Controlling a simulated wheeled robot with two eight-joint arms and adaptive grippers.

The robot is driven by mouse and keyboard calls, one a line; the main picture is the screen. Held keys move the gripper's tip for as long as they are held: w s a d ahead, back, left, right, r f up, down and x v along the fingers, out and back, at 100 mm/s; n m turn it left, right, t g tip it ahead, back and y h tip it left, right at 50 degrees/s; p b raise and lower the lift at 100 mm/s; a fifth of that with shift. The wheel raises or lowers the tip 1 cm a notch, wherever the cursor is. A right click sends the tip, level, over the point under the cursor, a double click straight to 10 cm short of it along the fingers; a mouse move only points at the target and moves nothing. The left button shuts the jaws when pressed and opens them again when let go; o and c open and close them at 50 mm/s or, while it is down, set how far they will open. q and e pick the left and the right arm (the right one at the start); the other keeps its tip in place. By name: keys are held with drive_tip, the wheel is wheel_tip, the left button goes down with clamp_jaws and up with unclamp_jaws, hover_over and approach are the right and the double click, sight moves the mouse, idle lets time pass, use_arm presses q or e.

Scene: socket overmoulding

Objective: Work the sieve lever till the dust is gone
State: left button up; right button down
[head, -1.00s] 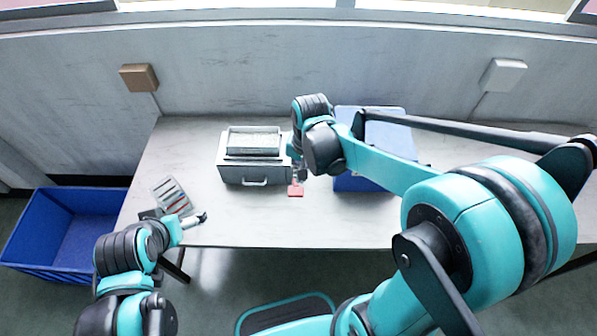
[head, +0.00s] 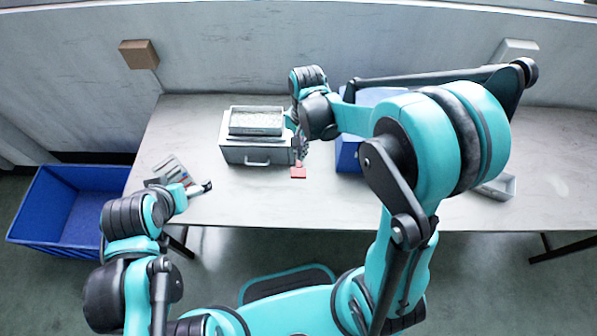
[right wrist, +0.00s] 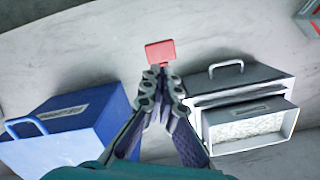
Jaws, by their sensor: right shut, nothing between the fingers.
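The sieve is a grey box (head: 255,155) with a front handle. Its tray (head: 232,129) on top holds pale granular material (head: 257,119). In the right wrist view the tray's pale contents (right wrist: 243,127) show inside its frame. The red lever paddle (head: 298,173) sticks out at the box's right front corner; it also shows in the right wrist view (right wrist: 160,52). My right gripper (right wrist: 162,78) is shut and empty, its tips right beside the paddle; I cannot tell if they touch. My left gripper (head: 206,187) is at the table's front left, too small to read.
A blue lidded box (head: 347,152) stands right of the sieve, partly behind my right arm. A small rack (head: 172,170) lies near my left gripper. A blue bin (head: 65,215) stands left of the table. A grey tray (head: 497,187) lies at right. The front middle is clear.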

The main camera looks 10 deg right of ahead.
sight(299, 170)
drive_tip(key=shift+s+a+f+b, duration=0.1)
drive_tip(key=shift+f+b, duration=0.9)
drive_tip(key=shift+f, duration=0.45)
drive_tip(key=shift+s+a+f+b, duration=0.1)
drive_tip(key=shift+f+b, duration=0.85)
drive_tip(key=shift+f, duration=0.5)
drive_tip(key=shift+f, duration=0.1)
